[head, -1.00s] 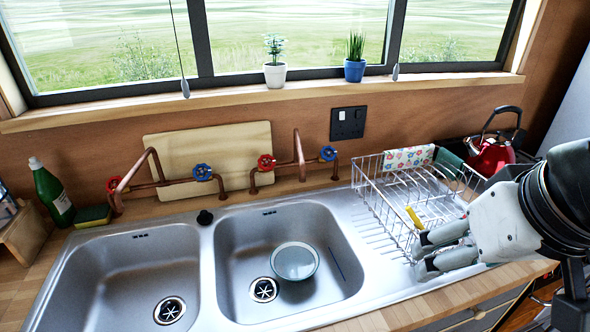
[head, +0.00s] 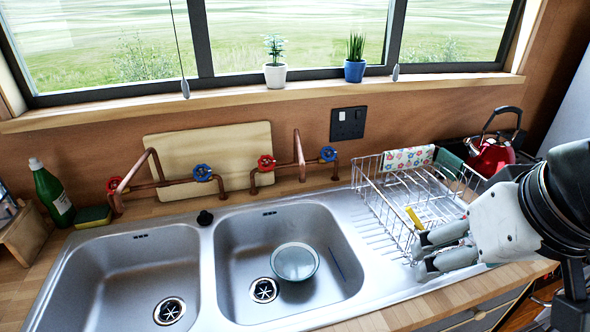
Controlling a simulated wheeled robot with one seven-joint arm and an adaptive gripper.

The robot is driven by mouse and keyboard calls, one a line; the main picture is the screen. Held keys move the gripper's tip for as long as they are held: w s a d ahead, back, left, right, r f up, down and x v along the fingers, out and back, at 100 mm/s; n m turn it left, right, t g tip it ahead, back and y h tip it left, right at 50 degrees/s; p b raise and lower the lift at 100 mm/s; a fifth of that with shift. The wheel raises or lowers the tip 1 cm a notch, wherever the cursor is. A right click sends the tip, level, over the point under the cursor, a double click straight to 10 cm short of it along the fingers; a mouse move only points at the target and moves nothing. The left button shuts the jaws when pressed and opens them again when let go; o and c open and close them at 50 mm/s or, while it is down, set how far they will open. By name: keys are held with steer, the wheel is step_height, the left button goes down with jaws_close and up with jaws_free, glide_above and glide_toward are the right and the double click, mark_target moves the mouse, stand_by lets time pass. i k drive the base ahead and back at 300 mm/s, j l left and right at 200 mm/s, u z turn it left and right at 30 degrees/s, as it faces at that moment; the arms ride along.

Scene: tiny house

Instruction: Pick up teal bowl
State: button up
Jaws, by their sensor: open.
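The teal bowl (head: 295,262) sits in the right basin of the steel sink, beside the drain. It looks pale inside with a darker teal rim. My gripper (head: 420,256) is open and empty at the right, over the front right part of the drainer and beside the wire dish rack. It is apart from the bowl, well to its right. Nothing covers the bowl in the head view.
The wire dish rack (head: 374,196) stands right of the basin, holding cloths. Copper taps (head: 150,187) rise behind the sink. A green bottle (head: 52,192) stands far left, and a red kettle (head: 490,156) at back right. The left basin (head: 120,275) is empty.

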mark_target(311, 268)
steer(key=k+j+u, duration=0.15)
steer(key=j, duration=0.25)
steer(key=k+j+u, duration=0.15)
steer(key=j, duration=0.25)
steer(key=k+j+u, duration=0.15)
steer(key=j, duration=0.25)
